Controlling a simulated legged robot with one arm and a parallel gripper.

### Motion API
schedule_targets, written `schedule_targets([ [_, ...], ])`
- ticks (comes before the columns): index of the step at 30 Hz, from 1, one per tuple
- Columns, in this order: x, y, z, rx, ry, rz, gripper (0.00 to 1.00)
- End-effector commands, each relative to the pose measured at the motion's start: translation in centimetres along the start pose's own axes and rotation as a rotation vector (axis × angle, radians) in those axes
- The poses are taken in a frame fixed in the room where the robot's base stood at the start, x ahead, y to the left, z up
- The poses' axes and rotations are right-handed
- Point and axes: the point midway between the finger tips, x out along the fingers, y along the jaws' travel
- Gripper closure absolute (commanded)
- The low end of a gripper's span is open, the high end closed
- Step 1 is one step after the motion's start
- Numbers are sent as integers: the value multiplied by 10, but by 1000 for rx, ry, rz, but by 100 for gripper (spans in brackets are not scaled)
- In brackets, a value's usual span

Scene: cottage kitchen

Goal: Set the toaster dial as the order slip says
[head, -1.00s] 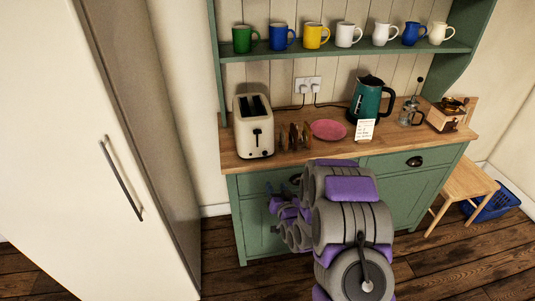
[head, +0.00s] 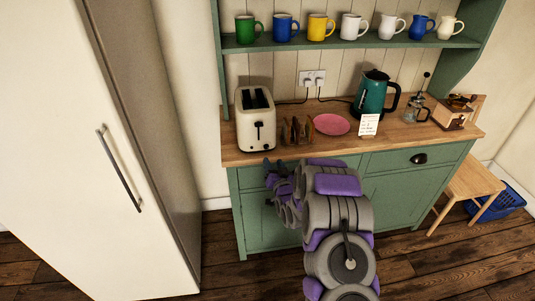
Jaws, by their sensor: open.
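The cream toaster (head: 256,120) stands at the left end of the wooden worktop, with two dark slots on top and a dark lever on its front. Its dial and setting are too small to make out. The white order slip (head: 368,125) stands upright on the worktop in front of the teal kettle; its writing is too small to read. My gripper (head: 273,166) is at the worktop's front edge, below and slightly right of the toaster, apart from it. It is open and partly hidden by my arm.
A toast rack (head: 297,130) stands just right of the toaster, then a pink plate (head: 332,124). The kettle (head: 374,93), a cafetiere (head: 417,107) and a coffee grinder (head: 455,112) stand further right. Mugs line the shelf (head: 350,42) above. A tall fridge (head: 85,150) stands at left.

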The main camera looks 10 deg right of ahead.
Motion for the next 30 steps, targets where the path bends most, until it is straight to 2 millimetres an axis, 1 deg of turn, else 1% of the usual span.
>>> schedule_targets([
  [3,18,-1,1,-3,5,-3,50],
  [9,46,-3,2,-4,3,-3,50],
  [15,68,-2,1,-4,4,-3,50],
  [22,80,-2,1,-2,-1,-1,50],
  [30,82,-2,1,-3,-1,-1,50],
])
